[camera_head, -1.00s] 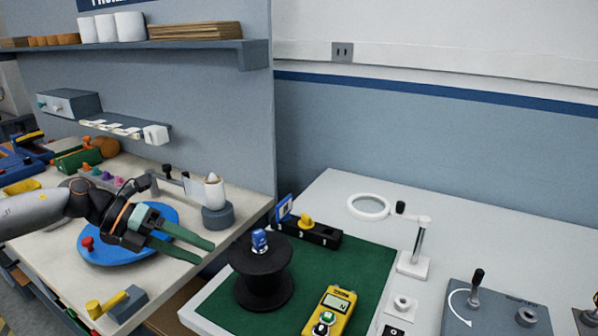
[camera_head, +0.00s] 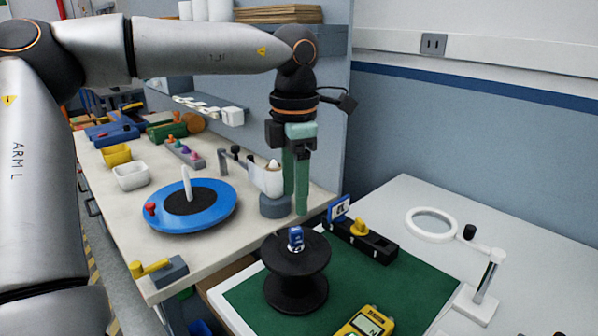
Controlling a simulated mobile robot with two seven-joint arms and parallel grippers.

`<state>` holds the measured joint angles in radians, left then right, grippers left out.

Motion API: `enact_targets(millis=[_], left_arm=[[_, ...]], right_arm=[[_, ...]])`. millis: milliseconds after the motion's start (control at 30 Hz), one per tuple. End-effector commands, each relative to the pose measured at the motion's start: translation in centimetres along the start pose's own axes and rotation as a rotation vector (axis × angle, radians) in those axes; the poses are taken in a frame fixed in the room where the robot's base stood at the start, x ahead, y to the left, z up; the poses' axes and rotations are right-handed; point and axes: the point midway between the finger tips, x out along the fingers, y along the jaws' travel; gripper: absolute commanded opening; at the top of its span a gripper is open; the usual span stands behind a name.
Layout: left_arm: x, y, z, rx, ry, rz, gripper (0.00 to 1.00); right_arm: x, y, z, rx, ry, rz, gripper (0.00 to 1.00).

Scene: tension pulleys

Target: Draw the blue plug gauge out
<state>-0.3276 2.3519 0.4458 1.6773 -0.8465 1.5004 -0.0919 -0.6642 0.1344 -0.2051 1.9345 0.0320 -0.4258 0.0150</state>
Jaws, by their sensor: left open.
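The blue plug gauge (camera_head: 296,239) stands upright at the top centre of a black spool (camera_head: 296,261). Only its blue upper part shows; its lower end is hidden, and I cannot tell how deep it sits. My left gripper (camera_head: 296,204) points straight down, with its green fingers apart and nothing between them. In the picture its tips are just above the gauge, apart from it. My right gripper is not in view.
The spool stands on a green mat (camera_head: 416,292). Behind it is a black block (camera_head: 375,247) with a yellow knob and a blue-framed card. A magnifier (camera_head: 433,223) stands right, a yellow meter (camera_head: 366,323) in front. A blue turntable (camera_head: 222,210) is on the left bench.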

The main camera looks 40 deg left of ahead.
Motion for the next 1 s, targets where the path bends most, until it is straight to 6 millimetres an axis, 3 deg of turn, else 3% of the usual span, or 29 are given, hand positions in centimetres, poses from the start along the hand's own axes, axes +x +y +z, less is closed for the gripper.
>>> enact_targets(millis=[200,400,600,867,1000], left_arm=[[4.5,-0.1,-0.1,-0.001,0.001,-0.004,0.62],[7.3,0.0,0.0,-0.003,-0.001,-0.004,0.62],[8.4,-0.1,0.0,-0.001,-0.003,-0.002,0.62],[8.5,0.0,0.0,-0.002,-0.003,-0.002,0.62],[8.5,0.0,0.0,-0.002,-0.003,-0.002,0.49]], right_arm=[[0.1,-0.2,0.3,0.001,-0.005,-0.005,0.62],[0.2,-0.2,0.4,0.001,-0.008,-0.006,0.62],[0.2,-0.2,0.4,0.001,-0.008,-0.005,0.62],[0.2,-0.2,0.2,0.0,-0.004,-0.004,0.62],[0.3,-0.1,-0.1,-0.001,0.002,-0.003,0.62]])
